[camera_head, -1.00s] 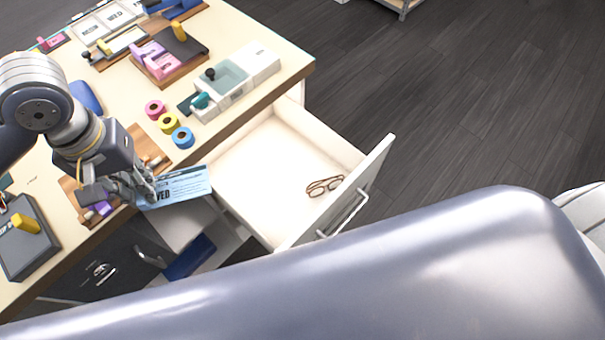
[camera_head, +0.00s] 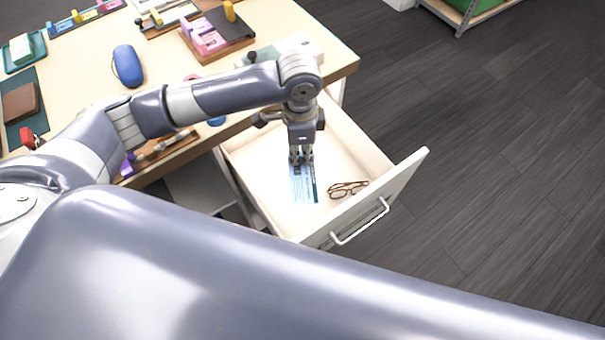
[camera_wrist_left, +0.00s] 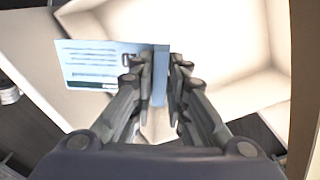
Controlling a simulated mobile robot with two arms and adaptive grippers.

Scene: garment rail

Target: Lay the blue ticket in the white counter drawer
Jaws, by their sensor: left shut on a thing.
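The blue ticket (camera_head: 303,186) is a light blue printed card in the grip of my left gripper (camera_head: 302,162). In the left wrist view the ticket (camera_wrist_left: 95,64) sticks out to the left of the left gripper (camera_wrist_left: 161,75), whose fingers are shut on its end. The white counter drawer (camera_head: 376,218) is pulled open, and the gripper and ticket are over its inside. I cannot tell whether the ticket touches the drawer floor. The drawer's pale inside (camera_wrist_left: 235,50) also shows in the left wrist view. My right gripper is not in view.
Brown glasses (camera_head: 347,188) lie in the drawer, to the right of the ticket. The wooden counter (camera_head: 90,80) holds a blue case (camera_head: 128,66), pink blocks and trays. Dark floor lies to the right. A large grey part of my own body covers the bottom of the head view.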

